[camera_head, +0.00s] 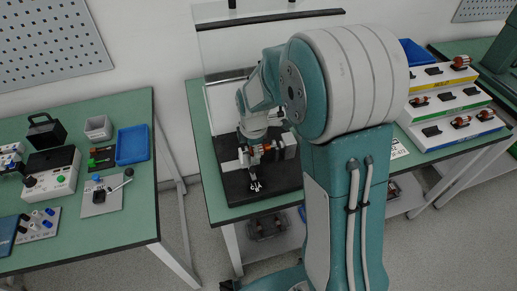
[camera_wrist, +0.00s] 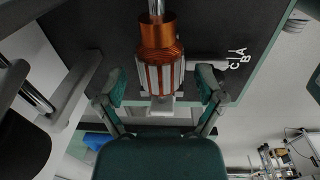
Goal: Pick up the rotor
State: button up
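The rotor, with copper windings and a silver slotted core, shows in the middle of the wrist view (camera_wrist: 158,65). Its metal shaft points to the top of that view. In the head view the rotor (camera_head: 267,147) is small and partly hidden, at the test stand on the middle bench. My gripper (camera_wrist: 160,80) is open, with one teal-padded finger on each side of the rotor's lower end. Visible gaps remain between the pads and the rotor. In the head view my gripper's fingers are too small and covered to make out.
The rotor is above a black base plate (camera_head: 262,188) marked with white letters A, B, C. A clear panel stands behind it. White tiered racks (camera_head: 450,100) with more rotors are at the right. A left bench (camera_head: 130,215) holds a blue bin (camera_head: 133,144) and tools.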

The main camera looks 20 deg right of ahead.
grip_shut()
jog(key=shift+w+r, duration=0.1)
jog(key=shift+r, duration=0.35)
notch_tip(320, 180, up, 3)
jog(key=shift+f, duration=0.2)
jog(key=s+a+r, duration=0.2)
jog(key=s+r, duration=0.7)
jog(key=s, duration=0.5)
jog(key=shift+a+r, duration=0.2)
jog(key=shift+r, duration=0.05)
jog(key=shift+r, duration=0.1)
jog(key=shift+r, duration=2.45)
